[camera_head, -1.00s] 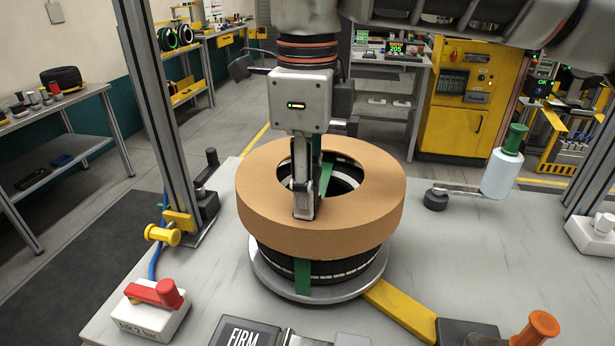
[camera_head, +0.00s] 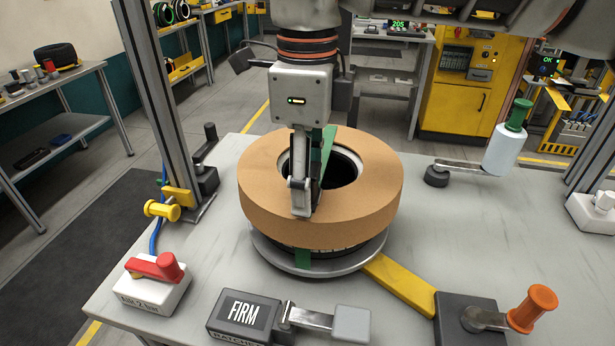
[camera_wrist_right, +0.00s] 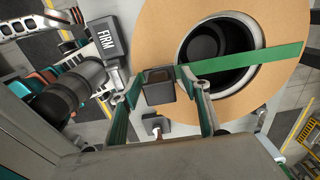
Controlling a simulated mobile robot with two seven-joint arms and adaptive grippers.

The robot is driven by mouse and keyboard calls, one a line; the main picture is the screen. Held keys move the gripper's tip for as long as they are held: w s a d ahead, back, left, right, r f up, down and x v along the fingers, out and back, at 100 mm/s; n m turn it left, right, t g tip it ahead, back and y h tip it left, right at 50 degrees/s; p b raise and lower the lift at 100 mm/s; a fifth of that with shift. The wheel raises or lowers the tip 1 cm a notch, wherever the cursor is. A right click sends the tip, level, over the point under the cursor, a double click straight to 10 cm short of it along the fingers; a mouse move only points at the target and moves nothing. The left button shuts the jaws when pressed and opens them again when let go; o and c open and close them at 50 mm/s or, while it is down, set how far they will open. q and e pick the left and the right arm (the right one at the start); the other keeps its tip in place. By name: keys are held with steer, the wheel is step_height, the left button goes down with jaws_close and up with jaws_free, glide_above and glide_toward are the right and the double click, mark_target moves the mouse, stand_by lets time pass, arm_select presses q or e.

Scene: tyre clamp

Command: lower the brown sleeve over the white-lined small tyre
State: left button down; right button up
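The brown sleeve (camera_head: 365,205) is a thick ring, roughly level, around the upper part of the small tyre (camera_head: 328,250). Only a thin dark band of the tyre shows below it; its white lining (camera_head: 283,165) shows inside the hole. My right gripper (camera_head: 302,205) points down at the sleeve's near-left part. In the right wrist view its fingertips (camera_wrist_right: 160,82) close in around a small dark block, whose link to the sleeve is unclear. A green strip (camera_head: 327,150) crosses the sleeve and its hole. My left gripper is not in view.
The tyre stands on a round metal plate (camera_head: 350,263) with a yellow arm (camera_head: 398,285). A FIRM box (camera_head: 245,315), a red-handled box (camera_head: 152,285) and an orange-knobbed lever (camera_head: 532,308) stand in front. A metal post (camera_head: 155,100) rises at left; a white-and-green handle (camera_head: 508,140) is at right.

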steer(key=shift+r, duration=6)
